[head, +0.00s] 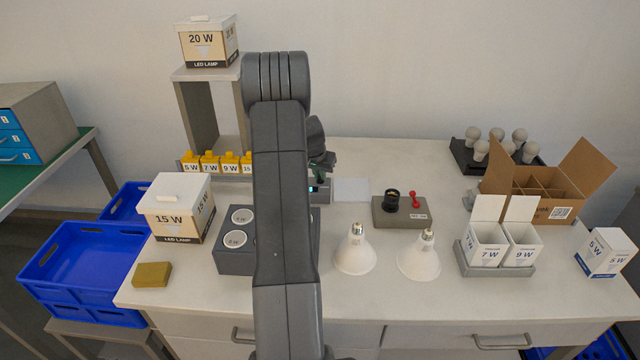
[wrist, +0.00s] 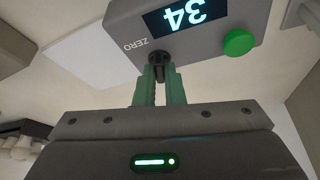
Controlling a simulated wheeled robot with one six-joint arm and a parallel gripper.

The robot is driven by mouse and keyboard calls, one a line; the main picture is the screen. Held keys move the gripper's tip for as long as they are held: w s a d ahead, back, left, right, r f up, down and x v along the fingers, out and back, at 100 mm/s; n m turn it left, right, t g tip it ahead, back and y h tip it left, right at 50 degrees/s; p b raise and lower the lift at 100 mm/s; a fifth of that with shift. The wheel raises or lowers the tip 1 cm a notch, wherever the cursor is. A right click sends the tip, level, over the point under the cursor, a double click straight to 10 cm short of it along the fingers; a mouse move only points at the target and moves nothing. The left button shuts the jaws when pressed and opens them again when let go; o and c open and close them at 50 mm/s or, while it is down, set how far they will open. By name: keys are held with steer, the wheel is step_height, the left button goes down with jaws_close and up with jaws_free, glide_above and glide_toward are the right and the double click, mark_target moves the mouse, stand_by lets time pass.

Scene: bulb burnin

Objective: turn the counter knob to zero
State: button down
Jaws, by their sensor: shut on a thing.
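The counter (wrist: 200,45) is a grey box with a lit display (wrist: 182,16) that reads 34, seen upside down in the wrist view. The word ZERO is printed beside its small black knob (wrist: 159,58). A green round button (wrist: 238,42) sits on the same face. My gripper (wrist: 158,75) has its green fingers shut on the knob. In the head view the counter (head: 319,191) shows only in part, with my arm hiding the rest. My gripper (head: 322,162) is at the counter there, mostly hidden behind my arm.
Two reflector bulbs (head: 355,252) (head: 419,256) stand on the white table, right of my arm. A grey block (head: 402,219) with a black socket and a red lever lies behind them. Several yellow-topped boxes (head: 209,163) stand left of the counter. A cardboard box (head: 560,195) is at right.

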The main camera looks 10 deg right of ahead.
steer(key=m+b, duration=0.2)
steer(key=m+h+b, duration=0.1)
steer(key=b, duration=0.2)
steer(key=shift+w+a+f+m+g, duration=0.1)
steer(key=shift+a+f+m+g, duration=0.05)
steer(key=shift+f+m+g, duration=0.2)
steer(key=m, duration=0.1)
steer(key=m+g+h+b, duration=0.1)
steer(key=m, duration=0.1)
steer(key=m+b, duration=0.1)
steer(key=shift+w+r+m+g, duration=0.1)
steer(key=shift+r+m+g, duration=0.15)
steer(key=shift+m, duration=0.1)
steer(key=m, duration=0.2)
steer(key=m+g, duration=0.1)
steer(key=m, duration=0.1)
steer(key=shift+w+r+g+h, duration=0.1)
steer(key=shift+g+h, duration=0.2)
steer(key=shift+m+g, duration=0.4)
steer(key=shift+m, duration=0.7)
steer(key=c, duration=1.5)
jaws_free()
steer(key=shift+a+r, duration=0.1)
